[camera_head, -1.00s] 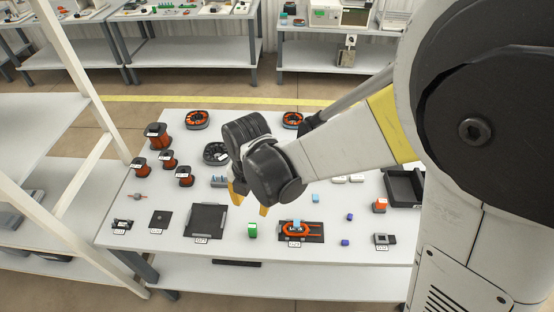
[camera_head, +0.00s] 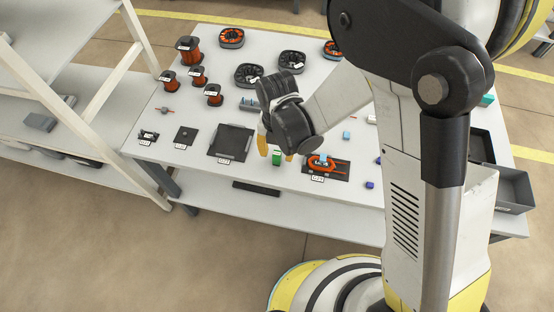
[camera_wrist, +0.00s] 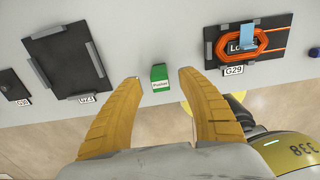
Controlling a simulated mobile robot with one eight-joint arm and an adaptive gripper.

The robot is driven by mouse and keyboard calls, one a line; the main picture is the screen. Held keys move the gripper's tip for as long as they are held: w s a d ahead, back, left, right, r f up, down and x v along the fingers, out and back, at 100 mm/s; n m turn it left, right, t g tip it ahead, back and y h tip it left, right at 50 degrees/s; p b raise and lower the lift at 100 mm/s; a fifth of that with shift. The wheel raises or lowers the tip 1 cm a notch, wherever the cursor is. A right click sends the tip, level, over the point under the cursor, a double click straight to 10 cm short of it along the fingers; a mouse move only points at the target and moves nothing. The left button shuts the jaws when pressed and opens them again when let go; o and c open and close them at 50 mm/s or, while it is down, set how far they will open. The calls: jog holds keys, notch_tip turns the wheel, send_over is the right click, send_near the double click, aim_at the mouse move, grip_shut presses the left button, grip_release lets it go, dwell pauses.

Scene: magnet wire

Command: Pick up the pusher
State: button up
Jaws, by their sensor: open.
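The pusher is a small green block (camera_wrist: 160,73) with a white label reading "Pusher". It stands near the table's front edge, and in the wrist view it lies beyond and between my two fingertips. It also shows in the head view (camera_head: 277,159), close to my fingers. My gripper (camera_wrist: 160,78) has two yellow-orange fingers spread wide with nothing between them. In the head view my gripper (camera_head: 276,151) hangs over the front part of the table, pointing down. I see no contact between the fingers and the pusher.
A dark flat tray (camera_head: 231,142) lies left of the pusher. A black plate with an orange coil (camera_head: 323,165) lies to its right. Dark red spools (camera_head: 170,80) and round coil holders (camera_head: 249,74) stand farther back. A white rack (camera_head: 70,110) stands at the left.

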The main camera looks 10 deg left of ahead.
aim_at(279, 153)
jog(key=shift+f, duration=0.75)
jog(key=shift+r, duration=0.1)
grip_shut()
jog(key=shift+r, duration=0.1)
jog(key=r, duration=0.1)
jog(key=r+p, duration=0.1)
jog(key=r, duration=0.1)
jog(key=r+p, duration=0.1)
jog(key=shift+d+r, duration=0.3)
jog(key=shift+r, duration=0.05)
jog(key=d+r+p, duration=0.3)
jog(key=d+r, duration=0.3)
jog(key=d, duration=0.5)
jog(key=shift+s+p, duration=0.3)
jog(key=shift+s, duration=0.05)
